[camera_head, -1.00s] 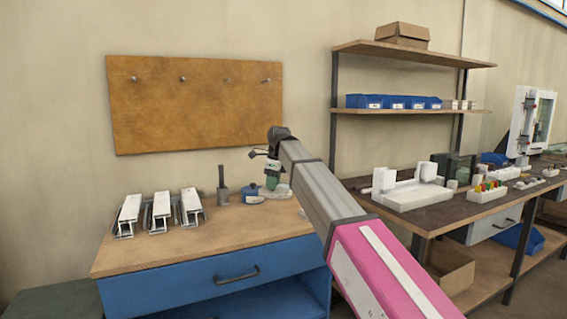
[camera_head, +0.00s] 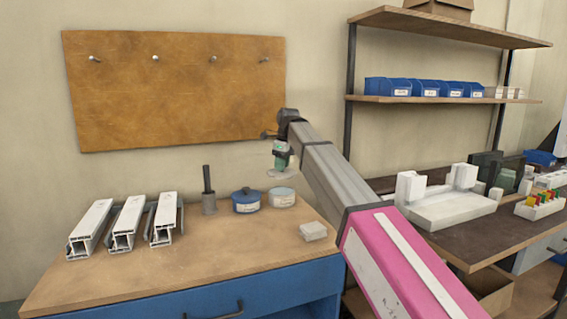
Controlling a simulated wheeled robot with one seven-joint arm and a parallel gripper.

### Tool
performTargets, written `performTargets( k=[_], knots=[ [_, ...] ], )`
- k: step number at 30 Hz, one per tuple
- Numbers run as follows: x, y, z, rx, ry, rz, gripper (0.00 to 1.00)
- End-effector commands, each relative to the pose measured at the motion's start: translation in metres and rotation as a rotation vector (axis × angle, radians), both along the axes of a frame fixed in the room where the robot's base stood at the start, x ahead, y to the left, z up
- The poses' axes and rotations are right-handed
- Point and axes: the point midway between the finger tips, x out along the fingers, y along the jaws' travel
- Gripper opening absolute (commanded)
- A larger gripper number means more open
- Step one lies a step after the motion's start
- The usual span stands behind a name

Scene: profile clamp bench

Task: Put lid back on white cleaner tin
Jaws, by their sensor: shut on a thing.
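The white cleaner tin (camera_head: 283,198) stands upright at the back right of the wooden bench, just right of a blue tin (camera_head: 246,203). My gripper (camera_head: 282,166) points down above the white tin. It is shut on a thin pale round lid (camera_head: 290,175), held roughly level with a gap between it and the tin in this view. The fingertips are small and partly hidden by the green part of the gripper. Whether the lid is exactly over the tin's centre is hard to tell.
Several white profiles (camera_head: 128,222) lie in clamps at left. A small white box (camera_head: 313,231) sits near the right edge. The front middle of the bench (camera_head: 215,255) is clear.

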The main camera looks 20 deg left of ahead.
Motion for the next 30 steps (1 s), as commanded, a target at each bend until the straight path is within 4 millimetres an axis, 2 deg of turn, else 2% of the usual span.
performTargets(
  k=[21, 30],
  knots=[
    [0.000, 0.000, -0.053, 0.000, 0.000, 0.000, 0.07],
    [0.000, 0.000, -0.060, 0.000, 0.000, 0.000, 0.07]
  ],
)
